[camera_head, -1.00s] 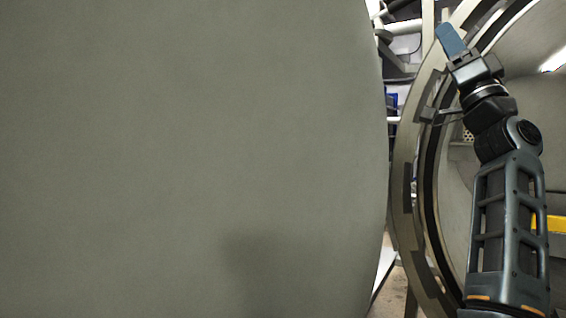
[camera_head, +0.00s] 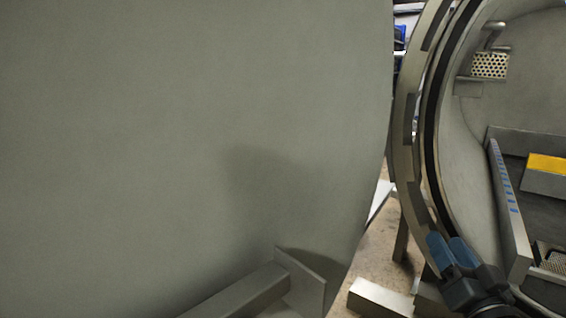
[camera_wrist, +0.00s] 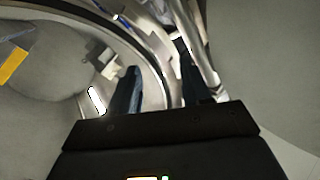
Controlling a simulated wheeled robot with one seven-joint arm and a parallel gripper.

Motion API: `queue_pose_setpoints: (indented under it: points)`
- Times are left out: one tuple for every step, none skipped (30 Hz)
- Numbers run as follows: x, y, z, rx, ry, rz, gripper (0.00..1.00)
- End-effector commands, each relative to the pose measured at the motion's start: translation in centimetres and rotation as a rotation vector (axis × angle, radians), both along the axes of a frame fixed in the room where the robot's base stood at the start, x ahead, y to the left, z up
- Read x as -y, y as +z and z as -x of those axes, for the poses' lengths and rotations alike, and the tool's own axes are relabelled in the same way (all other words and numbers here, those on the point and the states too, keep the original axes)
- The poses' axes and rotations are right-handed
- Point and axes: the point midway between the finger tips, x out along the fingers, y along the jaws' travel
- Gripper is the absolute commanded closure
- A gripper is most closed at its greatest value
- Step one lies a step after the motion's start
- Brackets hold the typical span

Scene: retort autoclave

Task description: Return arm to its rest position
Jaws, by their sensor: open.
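My gripper (camera_head: 452,253) is low at the right of the head view, in front of the lower edge of the autoclave's opening ring (camera_head: 408,150). Its two blue fingers stand apart with nothing between them. In the wrist view, my gripper (camera_wrist: 158,88) shows two dark, spread fingers with the curved ring and background fittings seen beyond them. Most of my arm is below the head view's frame.
The large grey-green door (camera_head: 190,140) stands open and fills the left of the head view. Inside the chamber are a perforated box (camera_head: 490,65), a rail (camera_head: 508,210) and a yellow-topped block (camera_head: 547,164). Grey beams (camera_head: 380,298) lie low near the floor.

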Motion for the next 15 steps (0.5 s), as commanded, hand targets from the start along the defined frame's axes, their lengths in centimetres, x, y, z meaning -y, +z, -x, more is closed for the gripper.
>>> queue_pose_setpoints:
  points:
    - [-0.1, -2.2, 2.1, -0.039, -0.012, 0.020, 0.52]
    - [-0.2, -3.2, 3.1, -0.056, -0.020, 0.032, 0.52]
    - [-0.3, -4.5, 4.6, -0.080, -0.029, 0.047, 0.52]
    - [-0.4, -5.3, 5.7, -0.095, -0.036, 0.058, 0.52]
    - [-0.5, -6.2, 6.9, -0.112, -0.042, 0.069, 0.52]
    - [-0.7, -7.2, 8.4, -0.133, -0.049, 0.083, 0.52]
    - [-0.8, -8.0, 9.6, -0.149, -0.054, 0.095, 0.52]
    - [-0.9, -8.6, 10.8, -0.164, -0.058, 0.107, 0.52]
    - [-1.1, -9.5, 12.4, -0.184, -0.064, 0.121, 0.52]
    - [-1.2, -10.0, 13.6, -0.197, -0.068, 0.133, 0.52]
    - [-1.3, -10.6, 14.8, -0.213, -0.071, 0.142, 0.52]
    - [-1.5, -11.2, 16.5, -0.230, -0.074, 0.156, 0.52]
    - [-1.7, -11.6, 17.7, -0.244, -0.076, 0.166, 0.52]
    - [-1.9, -12.0, 18.9, -0.257, -0.078, 0.178, 0.52]
    - [-2.1, -12.4, 20.5, -0.273, -0.080, 0.191, 0.52]
